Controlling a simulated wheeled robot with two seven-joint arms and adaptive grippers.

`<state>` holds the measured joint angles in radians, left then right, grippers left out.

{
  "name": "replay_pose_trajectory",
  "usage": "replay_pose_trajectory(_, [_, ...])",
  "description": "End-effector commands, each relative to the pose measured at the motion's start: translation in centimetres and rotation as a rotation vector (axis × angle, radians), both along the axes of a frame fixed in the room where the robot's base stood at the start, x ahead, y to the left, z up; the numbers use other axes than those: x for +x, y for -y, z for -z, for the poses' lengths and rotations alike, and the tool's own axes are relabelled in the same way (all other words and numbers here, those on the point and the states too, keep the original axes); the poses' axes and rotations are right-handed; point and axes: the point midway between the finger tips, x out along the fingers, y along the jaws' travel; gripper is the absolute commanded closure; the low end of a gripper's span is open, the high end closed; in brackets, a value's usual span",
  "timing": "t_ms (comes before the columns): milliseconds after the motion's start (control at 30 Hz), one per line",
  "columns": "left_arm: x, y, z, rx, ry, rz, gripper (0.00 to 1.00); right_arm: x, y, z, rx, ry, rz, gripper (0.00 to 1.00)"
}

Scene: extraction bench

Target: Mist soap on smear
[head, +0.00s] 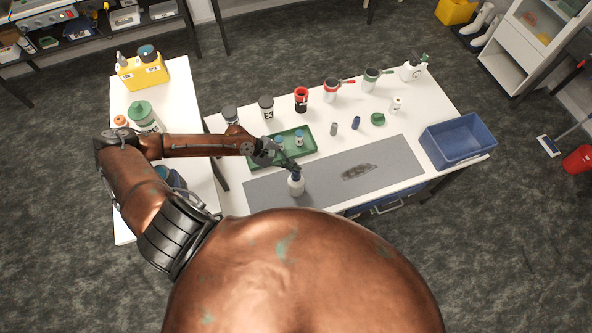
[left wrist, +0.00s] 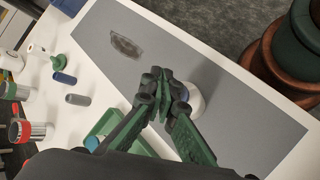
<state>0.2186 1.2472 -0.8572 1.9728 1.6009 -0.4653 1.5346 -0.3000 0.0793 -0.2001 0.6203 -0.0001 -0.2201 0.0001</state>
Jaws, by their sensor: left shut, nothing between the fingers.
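A dark grey smear (head: 358,172) lies on the grey mat (head: 400,160) on the bench; it also shows in the left wrist view (left wrist: 126,46). A small white bottle with a blue top (head: 296,185) stands on the mat left of the smear. In the left wrist view the white bottle (left wrist: 194,100) is partly hidden behind my fingers. My left gripper (head: 291,166) is at the bottle's top, its fingers together and empty (left wrist: 160,88); I cannot tell whether it touches the bottle. A white spray bottle with a green top (head: 413,70) stands at the back right. My right gripper is out of view.
A green tray (head: 310,147) with small jars sits behind the gripper. Several cans and jars, such as a red one (head: 301,99), line the back. A blue bin (head: 455,141) stands at the right end. The mat around the smear is clear.

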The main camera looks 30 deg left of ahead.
Motion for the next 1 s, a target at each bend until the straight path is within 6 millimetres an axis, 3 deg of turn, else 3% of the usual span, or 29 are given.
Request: replay_pose_trajectory(1000, [0.02,-0.05,0.81,0.001,-0.001,-0.001,1.0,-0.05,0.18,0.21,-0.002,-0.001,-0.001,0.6])
